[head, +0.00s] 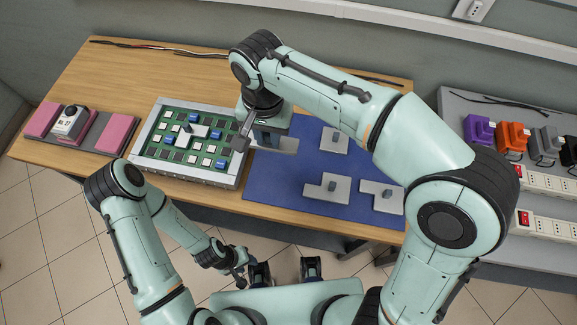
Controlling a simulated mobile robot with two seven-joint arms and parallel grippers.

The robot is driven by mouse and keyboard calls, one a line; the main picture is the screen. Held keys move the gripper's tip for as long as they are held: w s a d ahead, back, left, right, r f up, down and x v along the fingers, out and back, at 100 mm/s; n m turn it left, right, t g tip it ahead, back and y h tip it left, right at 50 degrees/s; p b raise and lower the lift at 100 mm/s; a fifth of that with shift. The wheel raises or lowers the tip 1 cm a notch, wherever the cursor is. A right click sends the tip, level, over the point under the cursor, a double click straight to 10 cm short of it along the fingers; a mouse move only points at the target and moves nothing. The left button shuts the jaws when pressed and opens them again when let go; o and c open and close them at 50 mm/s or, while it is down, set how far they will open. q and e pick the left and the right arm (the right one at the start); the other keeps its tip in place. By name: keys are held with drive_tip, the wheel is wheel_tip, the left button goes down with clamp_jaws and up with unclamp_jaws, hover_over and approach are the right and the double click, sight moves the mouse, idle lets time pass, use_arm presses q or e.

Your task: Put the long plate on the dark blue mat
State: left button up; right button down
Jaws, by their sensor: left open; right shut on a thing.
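The long plate (288,146) is light grey and shows partly beneath my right gripper, over the upper left of the dark blue mat (265,190). My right gripper (266,139) is shut on the long plate and hides part of it. I cannot tell whether the plate touches the mat. Other grey plates with knobs lie on the mat: one at the top (333,141), one at the lower middle (326,188), one at the lower right (381,196). My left gripper (239,272) is open and low, in front of the table, away from the plates.
A framed green board (150,152) with blue, white and dark blocks and a grey plate stands left of the mat. Pink blocks (44,119) and a dial device (70,122) are at the far left. Coloured connectors (479,130) and socket strips (538,182) are on the right bench.

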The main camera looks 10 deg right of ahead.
wheel_tip(320, 180, down, 14)
drive_tip(key=shift+f+b, duration=0.1)
drive_tip(key=shift+b, duration=0.9)
use_arm(q)
drive_tip(key=shift+s+f, duration=0.35)
drive_tip(key=shift+f, duration=0.4)
drive_tip(key=shift+s+f, duration=0.3)
drive_tip(key=shift+f, duration=0.4)
use_arm(e)
drive_tip(key=shift+f, duration=2.45)
drive_tip(key=shift+f+b, duration=0.2)
drive_tip(key=shift+b, duration=0.15)
drive_tip(key=c, duration=1)
unclamp_jaws()
use_arm(q)
drive_tip(key=shift+f, duration=0.1)
use_arm(e)
drive_tip(key=shift+o, duration=0.2)
drive_tip(key=shift+r, duration=0.1)
